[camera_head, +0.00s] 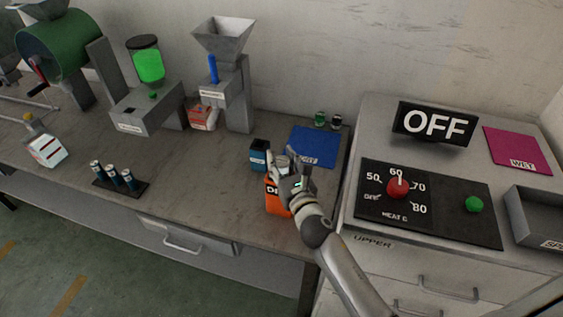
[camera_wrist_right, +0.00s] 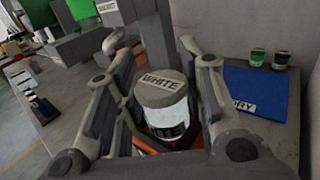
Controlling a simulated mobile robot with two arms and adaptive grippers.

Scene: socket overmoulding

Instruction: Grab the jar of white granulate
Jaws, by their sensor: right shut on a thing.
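The jar of white granulate (camera_wrist_right: 163,92) has a grey lid marked "WHITE" and a pale label on its side. In the right wrist view it sits between the two fingers of my right gripper (camera_wrist_right: 157,72), which is shut on it. In the head view, my right gripper (camera_head: 284,168) is at the front right of the bench and hides most of the jar. I cannot tell whether the jar still touches the bench. My left gripper is not in view.
An orange container (camera_head: 275,198) stands close by the right gripper, with a dark blue jar (camera_head: 259,156) behind it. A blue mat (camera_head: 314,146) marked "DRY" and two small jars (camera_head: 320,119) lie beyond. The control panel (camera_head: 428,203) is to the right.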

